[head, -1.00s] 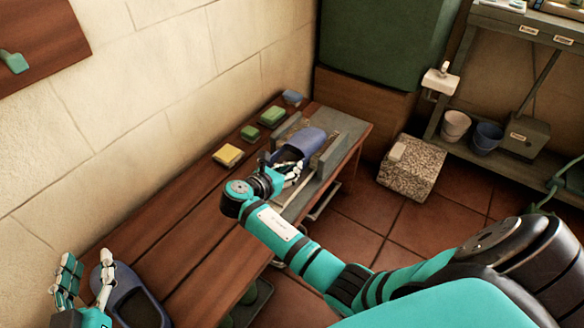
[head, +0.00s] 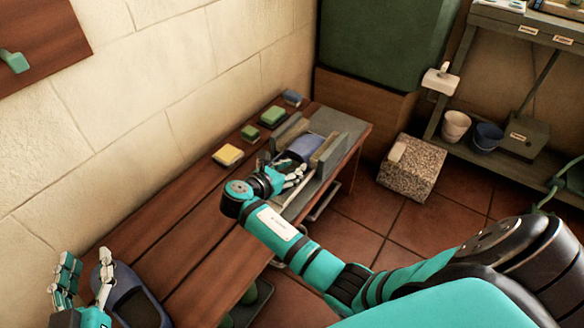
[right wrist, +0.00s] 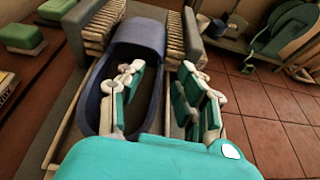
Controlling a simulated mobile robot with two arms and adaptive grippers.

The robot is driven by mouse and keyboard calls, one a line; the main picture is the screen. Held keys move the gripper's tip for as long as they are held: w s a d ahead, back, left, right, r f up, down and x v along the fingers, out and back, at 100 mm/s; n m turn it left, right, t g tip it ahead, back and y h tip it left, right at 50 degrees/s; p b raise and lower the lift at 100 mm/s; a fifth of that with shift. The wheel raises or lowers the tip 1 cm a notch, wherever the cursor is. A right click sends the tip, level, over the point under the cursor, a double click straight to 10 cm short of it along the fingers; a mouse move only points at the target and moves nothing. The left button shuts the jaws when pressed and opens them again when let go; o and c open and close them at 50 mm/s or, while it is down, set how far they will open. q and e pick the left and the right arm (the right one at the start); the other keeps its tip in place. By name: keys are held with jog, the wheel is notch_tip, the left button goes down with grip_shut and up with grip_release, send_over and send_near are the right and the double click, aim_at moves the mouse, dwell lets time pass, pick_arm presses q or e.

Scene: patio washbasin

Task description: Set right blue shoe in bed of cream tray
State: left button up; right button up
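The right blue shoe (head: 303,146) lies between two upright grey walls of a grey tray-like holder (head: 330,155), toe toward its far end. In the right wrist view the shoe (right wrist: 140,35) sits between bristle-lined walls (right wrist: 193,37). My right gripper (right wrist: 160,100) has its fingers apart at the shoe's opening, one inside and one beyond its right side; contact is hard to judge. It also shows in the head view (head: 291,178). My left gripper (head: 86,284) is open beside a second blue shoe (head: 135,298) at the bottom left. The holder's floor is mostly hidden by the shoe.
A yellow-topped block (head: 228,154), green blocks (head: 272,115) and a small blue block (head: 292,98) line the wall side of the wooden bench (head: 165,245). A speckled stone block (head: 411,168) stands on the floor beyond. The bench's middle is clear.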

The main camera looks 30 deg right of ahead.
pick_arm(q)
jog(key=shift+f, duration=0.2)
pick_arm(e)
jog(key=shift+s+a+f, duration=0.15)
jog(key=shift+f, duration=0.4)
jog(key=shift+s+a+f, duration=0.1)
jog(key=shift+s+f, duration=0.05)
jog(key=shift+f, duration=0.35)
jog(key=shift+a, duration=0.2)
pick_arm(q)
jog(key=shift+w, duration=0.3)
pick_arm(e)
jog(key=r+v, duration=0.2)
jog(key=v, duration=0.9)
jog(key=shift+r, duration=0.2)
pick_arm(q)
jog(key=shift+f, duration=0.1)
